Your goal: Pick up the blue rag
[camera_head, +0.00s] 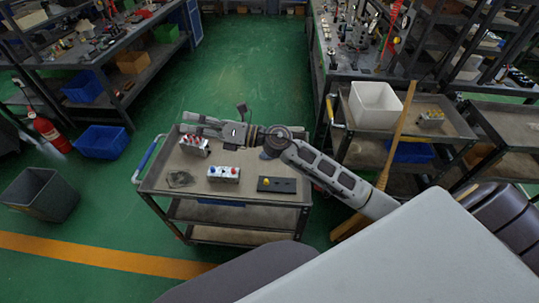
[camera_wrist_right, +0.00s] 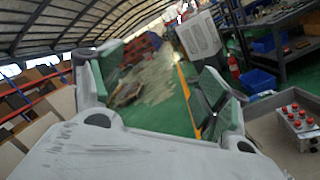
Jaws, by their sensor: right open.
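No clearly blue rag shows. A crumpled dark grey cloth-like piece (camera_head: 180,179) lies flat on the left part of the cart top (camera_head: 240,190). A small blue-grey patch (camera_head: 267,154) shows just under my right wrist; I cannot tell if it is cloth or part of my arm. My right gripper (camera_head: 190,123) is open and empty, pointing left above the back left edge of the cart. In the right wrist view its two green-padded fingers (camera_wrist_right: 160,88) stand wide apart with only distant floor between them. My left gripper is out of view.
A valve block with red knobs (camera_head: 194,145) stands near my right gripper, also in the right wrist view (camera_wrist_right: 297,120). A white bin (camera_head: 375,105) stands right.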

